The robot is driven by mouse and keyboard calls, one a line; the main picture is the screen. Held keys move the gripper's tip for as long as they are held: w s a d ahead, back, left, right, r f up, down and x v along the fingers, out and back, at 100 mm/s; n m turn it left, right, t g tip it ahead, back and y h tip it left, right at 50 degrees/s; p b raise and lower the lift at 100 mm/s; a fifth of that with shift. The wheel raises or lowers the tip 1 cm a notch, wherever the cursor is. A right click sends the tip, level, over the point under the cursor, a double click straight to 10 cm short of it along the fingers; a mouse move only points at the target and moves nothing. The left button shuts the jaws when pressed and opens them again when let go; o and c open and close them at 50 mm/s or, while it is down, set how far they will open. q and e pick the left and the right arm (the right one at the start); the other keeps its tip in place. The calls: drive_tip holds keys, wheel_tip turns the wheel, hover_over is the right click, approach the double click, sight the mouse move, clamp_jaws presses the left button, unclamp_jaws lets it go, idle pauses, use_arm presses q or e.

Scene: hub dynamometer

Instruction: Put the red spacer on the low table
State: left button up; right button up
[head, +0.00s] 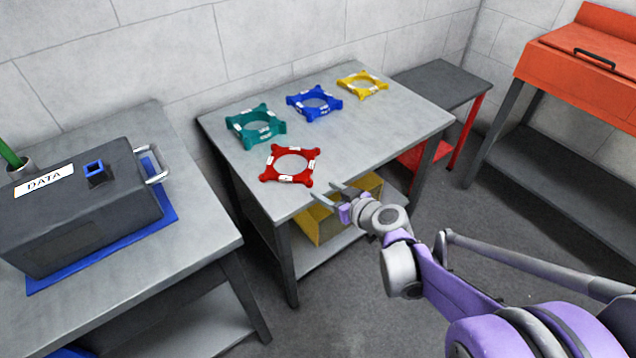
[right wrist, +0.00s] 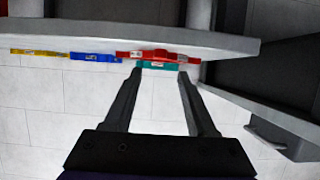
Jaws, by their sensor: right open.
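The red spacer (head: 290,165) is a square ring with lobed corners and white labels. It lies flat near the front edge of the grey middle table (head: 360,130). My right gripper (head: 323,191) is open and empty, just off that edge, to the lower right of the spacer and apart from it. In the right wrist view, which looks upside down, the red spacer (right wrist: 158,54) shows edge-on beyond my open fingertips (right wrist: 160,71). A smaller grey-topped table with red legs (head: 440,82) stands behind right; I cannot tell for sure which table is the low one. My left gripper is not in view.
Teal (head: 255,124), blue (head: 314,102) and yellow (head: 362,84) spacers lie behind the red one. A yellow box (head: 320,226) sits on the shelf below. A dark DATA case (head: 80,210) stands on the left table. An orange cabinet (head: 585,65) stands at right.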

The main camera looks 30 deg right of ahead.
drive_tip(key=p+v, duration=0.1)
drive_tip(key=v, duration=0.5)
drive_tip(key=s+a+f+g+y, duration=0.1)
drive_tip(key=s+a+f+g, duration=0.2)
drive_tip(key=a, duration=0.4)
drive_tip(key=s+a+f+g+y, duration=0.1)
drive_tip(key=s+a+f+g, duration=0.15)
drive_tip(key=s+a, duration=0.4)
drive_tip(key=s+a+f+m+g+h, duration=0.1)
drive_tip(key=s+g+h, duration=0.2)
drive_tip(key=s, duration=0.5)
drive_tip(key=shift+s+f, duration=0.2)
drive_tip(key=shift+s, duration=0.15)
drive_tip(key=shift+g, duration=0.25)
drive_tip(key=shift+c, duration=0.6)
drive_tip(key=shift+w+a, duration=0.1)
drive_tip(key=shift+a, duration=0.05)
